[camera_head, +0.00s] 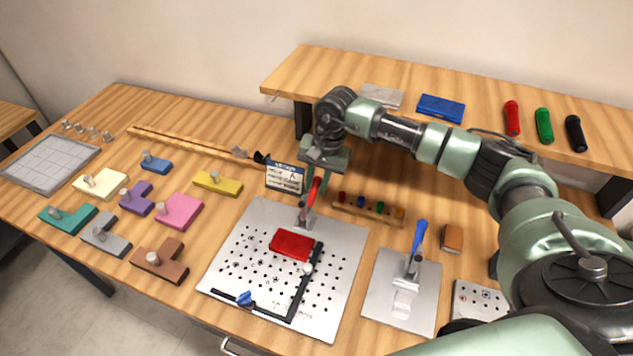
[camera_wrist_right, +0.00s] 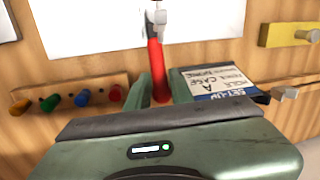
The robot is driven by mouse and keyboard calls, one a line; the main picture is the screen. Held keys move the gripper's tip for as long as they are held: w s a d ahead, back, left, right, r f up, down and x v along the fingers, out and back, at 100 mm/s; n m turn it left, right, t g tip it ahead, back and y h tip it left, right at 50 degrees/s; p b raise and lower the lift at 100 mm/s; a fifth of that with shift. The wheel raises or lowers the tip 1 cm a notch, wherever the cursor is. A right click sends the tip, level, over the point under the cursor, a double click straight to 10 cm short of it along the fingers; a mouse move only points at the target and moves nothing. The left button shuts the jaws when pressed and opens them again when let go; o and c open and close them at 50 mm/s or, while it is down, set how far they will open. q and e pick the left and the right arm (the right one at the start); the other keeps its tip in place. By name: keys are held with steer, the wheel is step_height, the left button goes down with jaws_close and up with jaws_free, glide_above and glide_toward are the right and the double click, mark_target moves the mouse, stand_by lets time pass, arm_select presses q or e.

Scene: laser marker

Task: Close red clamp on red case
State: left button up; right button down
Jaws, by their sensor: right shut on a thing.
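The red clamp (camera_head: 313,192) stands at the back edge of a perforated metal plate (camera_head: 345,245), its red handle pointing up. The red case (camera_head: 292,245) lies flat on the plate in front of the clamp, beside a black L-shaped fence. My right gripper (camera_head: 318,174) reaches in from the right and is shut on the clamp's handle. In the right wrist view the red handle (camera_wrist_right: 156,68) runs between the two fingers of the gripper (camera_wrist_right: 162,88). The clamp's tip is too small to judge against the case. My left gripper is not in view.
A card labelled "A" (camera_head: 285,178) stands left of the gripper. A rack of coloured pegs (camera_head: 368,208) is close on the right. A blue-handled clamp (camera_head: 418,245) stands on another plate farther right. Coloured blocks lie on the left. A raised shelf (camera_head: 335,66) is behind.

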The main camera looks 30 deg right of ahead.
mark_target(312, 188)
steer(key=shift+r, duration=0.1)
stand_by(0.4)
steer(key=shift+s+a+r+t+h+b, duration=0.2)
steer(key=shift+a+r+t+h+b, duration=0.15)
steer(key=shift+t+h+b, duration=0.55)
steer(key=s+a+r+t+h+b, duration=0.1)
steer(key=t+h+b, duration=0.1)
steer(key=b, duration=0.3)
steer(key=shift+s+a+n, duration=0.1)
steer(key=shift+a+n, duration=0.05)
steer(key=shift+n, duration=0.15)
steer(key=shift+s+a+r+t+h+b, duration=0.3)
steer(key=shift+r+t+h+b, duration=0.3)
steer(key=shift+b, duration=0.65)
